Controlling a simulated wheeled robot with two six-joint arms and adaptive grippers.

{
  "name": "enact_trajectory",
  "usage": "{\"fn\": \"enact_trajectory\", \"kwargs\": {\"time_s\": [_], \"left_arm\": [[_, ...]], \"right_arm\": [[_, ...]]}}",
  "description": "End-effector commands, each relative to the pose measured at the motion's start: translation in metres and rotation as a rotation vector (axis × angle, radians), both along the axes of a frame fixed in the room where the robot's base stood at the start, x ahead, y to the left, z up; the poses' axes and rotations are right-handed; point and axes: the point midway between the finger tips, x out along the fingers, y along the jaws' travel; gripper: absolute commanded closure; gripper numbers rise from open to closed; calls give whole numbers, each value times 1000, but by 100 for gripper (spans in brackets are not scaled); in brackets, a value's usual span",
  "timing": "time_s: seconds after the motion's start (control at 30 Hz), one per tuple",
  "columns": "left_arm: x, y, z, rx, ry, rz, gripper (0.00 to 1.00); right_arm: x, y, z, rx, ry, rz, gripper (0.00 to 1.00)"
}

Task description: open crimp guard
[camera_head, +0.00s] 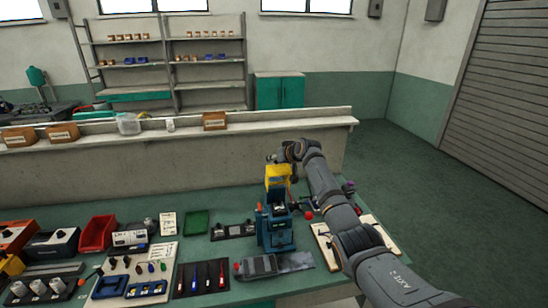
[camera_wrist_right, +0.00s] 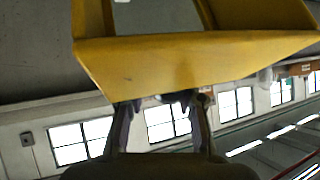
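The crimp press (camera_head: 276,232) is a blue machine on the green bench, in the middle of the head view. Its yellow guard (camera_head: 280,173) stands up above the blue body, at the top rear. My right arm reaches in from the lower right, and its wrist is bent over just behind the guard. In the right wrist view the yellow guard (camera_wrist_right: 160,62) fills the upper middle, very close. My right gripper (camera_wrist_right: 160,100) has its two fingers apart at the guard's lower edge; the tips are partly hidden, so contact is unclear. My left gripper is not in view.
A black tool mat (camera_head: 201,278), a red bin (camera_head: 97,233) and a green tray (camera_head: 196,223) lie left of the press. A grey device (camera_head: 260,266) sits in front. A pale board (camera_head: 322,232) lies to the right, partly under my arm. A low wall (camera_head: 230,150) runs behind.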

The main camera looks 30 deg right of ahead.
Motion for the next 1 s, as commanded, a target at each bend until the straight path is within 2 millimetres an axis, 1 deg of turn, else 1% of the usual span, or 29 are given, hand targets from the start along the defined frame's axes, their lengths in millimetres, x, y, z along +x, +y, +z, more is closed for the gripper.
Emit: {"fn": "enact_trajectory", "kwargs": {"time_s": [0.03, 0.07, 0.1, 0.37, 0.47, 0.57, 0.67, 0.9, 1.0], "left_arm": [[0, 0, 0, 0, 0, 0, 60], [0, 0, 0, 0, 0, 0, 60], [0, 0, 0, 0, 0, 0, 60], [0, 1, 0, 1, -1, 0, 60], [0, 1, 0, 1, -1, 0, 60], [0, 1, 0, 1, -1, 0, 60], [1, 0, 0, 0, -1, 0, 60], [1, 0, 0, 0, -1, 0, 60], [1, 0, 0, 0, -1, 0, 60]], "right_arm": [[0, 0, 1, 0, -3, -1, 64], [0, 0, 2, -1, -4, 0, 59], [1, 0, 3, -1, -6, 0, 58], [1, 0, 6, -1, -12, -1, 58], [-2, -1, 9, -1, -15, -1, 58], [-11, -3, 15, -3, -16, -1, 58], [-27, -3, 23, -6, -14, 0, 58], [-72, -10, 51, -6, -12, -2, 58], [-87, -11, 60, -4, -12, -3, 58]]}}
